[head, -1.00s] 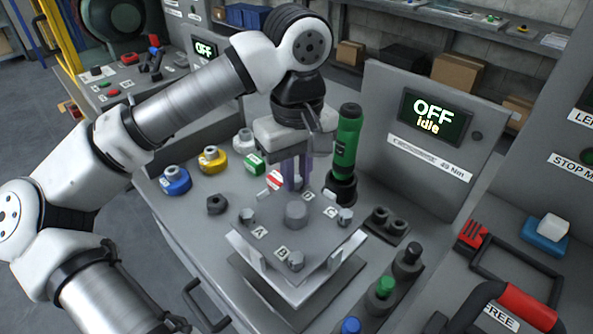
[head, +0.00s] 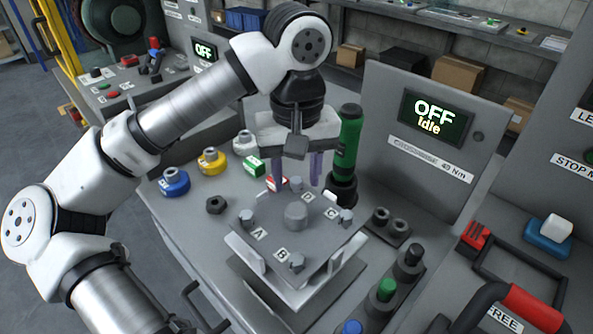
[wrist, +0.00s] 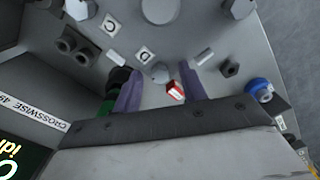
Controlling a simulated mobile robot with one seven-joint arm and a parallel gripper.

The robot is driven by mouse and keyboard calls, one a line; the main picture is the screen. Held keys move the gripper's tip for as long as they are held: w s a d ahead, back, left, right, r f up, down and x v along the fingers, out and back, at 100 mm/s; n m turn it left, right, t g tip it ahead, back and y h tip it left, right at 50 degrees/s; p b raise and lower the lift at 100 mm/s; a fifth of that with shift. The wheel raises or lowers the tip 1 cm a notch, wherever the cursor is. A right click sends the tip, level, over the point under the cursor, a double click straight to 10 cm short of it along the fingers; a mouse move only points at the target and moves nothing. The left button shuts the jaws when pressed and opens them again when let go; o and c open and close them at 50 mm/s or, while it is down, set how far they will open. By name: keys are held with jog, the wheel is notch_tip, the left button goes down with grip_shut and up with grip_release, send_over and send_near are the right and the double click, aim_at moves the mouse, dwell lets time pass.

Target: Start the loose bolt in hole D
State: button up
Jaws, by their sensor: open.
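The square grey plate (head: 268,222) sits on a raised fixture, with lettered corners and a large round boss in the middle. The label D (head: 308,197) marks its far corner. A grey bolt head (head: 295,184) shows at that corner, and it also shows in the wrist view (wrist: 160,73) beside the D label (wrist: 145,53). Its shank and the hole are hidden, so how deep or straight it sits cannot be told. My gripper (head: 296,176) is open above this corner, with its purple fingers apart on either side of the bolt head. Bolts stand at the other corners.
A green driver (head: 347,145) stands upright in a holder close to the right of my gripper. A red-and-white box (wrist: 175,90) lies just behind the corner. A dark nut (head: 215,204) and blue, yellow and white-topped pieces are at left. Sockets (head: 386,289) stand at right.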

notch_tip(320, 180, up, 14)
jog(key=p, duration=0.1)
jog(key=shift+p, duration=0.3)
jog(key=shift+f, duration=0.1)
dwell(0.3)
